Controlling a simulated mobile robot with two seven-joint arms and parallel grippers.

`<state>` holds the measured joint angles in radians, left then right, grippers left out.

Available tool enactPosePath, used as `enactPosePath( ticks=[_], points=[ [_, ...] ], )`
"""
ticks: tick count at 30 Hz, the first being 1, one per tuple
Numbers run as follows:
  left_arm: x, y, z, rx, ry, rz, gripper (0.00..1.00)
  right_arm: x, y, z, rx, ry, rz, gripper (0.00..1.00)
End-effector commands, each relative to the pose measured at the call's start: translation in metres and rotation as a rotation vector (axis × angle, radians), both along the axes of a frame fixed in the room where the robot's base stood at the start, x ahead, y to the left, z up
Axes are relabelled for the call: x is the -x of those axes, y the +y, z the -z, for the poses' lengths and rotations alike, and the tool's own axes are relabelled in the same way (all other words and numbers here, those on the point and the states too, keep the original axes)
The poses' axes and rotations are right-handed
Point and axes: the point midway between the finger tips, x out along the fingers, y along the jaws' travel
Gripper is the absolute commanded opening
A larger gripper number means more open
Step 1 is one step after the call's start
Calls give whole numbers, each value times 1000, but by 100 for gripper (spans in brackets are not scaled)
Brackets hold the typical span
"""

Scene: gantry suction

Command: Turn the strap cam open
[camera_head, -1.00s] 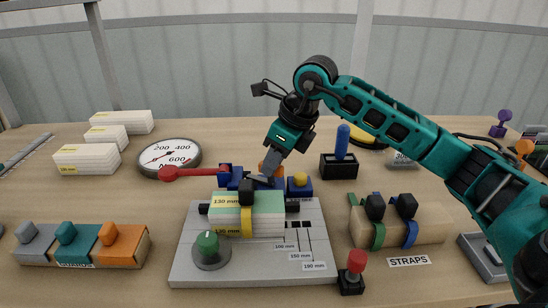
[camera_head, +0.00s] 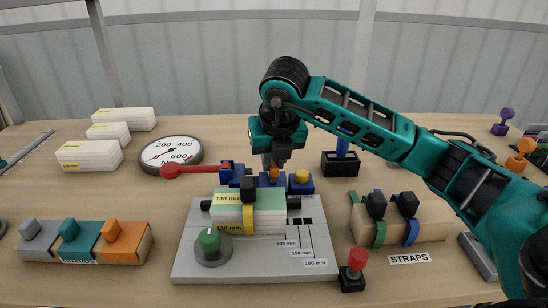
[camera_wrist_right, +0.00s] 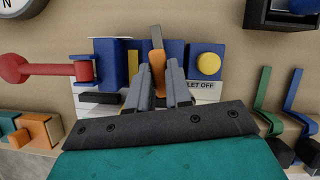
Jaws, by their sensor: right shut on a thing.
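A blue housing (camera_head: 300,187) stands at the back of the grey base plate (camera_head: 190,262). An upright orange lever (camera_wrist_right: 157,72), which I take as the strap cam, stands at the middle of this housing. My right gripper (camera_wrist_right: 158,82) is shut on the orange lever, one finger on each side of it. In the head view the right gripper (camera_head: 272,160) points down over the housing and hides most of the lever. A yellow strap (camera_head: 247,219) with a black buckle runs over the stacked green and white blocks (camera_head: 268,208). My left gripper is not in view.
A red-ended arm (camera_head: 190,169) sticks out left of the housing, and a yellow button (camera_head: 301,176) is at its right. A green knob (camera_head: 209,241) and a red-topped post (camera_head: 357,258) stand at the front. A dial gauge (camera_head: 171,153) lies behind left.

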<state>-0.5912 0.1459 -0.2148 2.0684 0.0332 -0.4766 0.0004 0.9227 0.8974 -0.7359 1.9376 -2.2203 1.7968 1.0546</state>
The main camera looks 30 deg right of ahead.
Motion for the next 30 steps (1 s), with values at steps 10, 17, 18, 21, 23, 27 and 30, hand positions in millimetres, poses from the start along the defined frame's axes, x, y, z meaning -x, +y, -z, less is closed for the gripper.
enactPosePath(
  ticks=[10, 17, 18, 21, 23, 27, 30],
  points=[
    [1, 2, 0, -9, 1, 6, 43, -1, 1, -1, -1, -3, 171, 0],
    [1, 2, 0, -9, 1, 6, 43, -1, 1, -1, -1, -3, 209, 0],
    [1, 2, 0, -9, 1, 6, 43, -1, 1, -1, -2, -3, 212, 0],
    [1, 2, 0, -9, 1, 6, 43, -1, 1, -1, -2, -2, 215, 0],
    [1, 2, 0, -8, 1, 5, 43, -1, 1, -1, -2, -2, 215, 0],
    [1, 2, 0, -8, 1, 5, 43, -1, 1, -1, -2, -2, 215, 0],
    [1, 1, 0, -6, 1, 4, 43, -1, 1, -1, -2, -2, 215, 23]
  ],
)
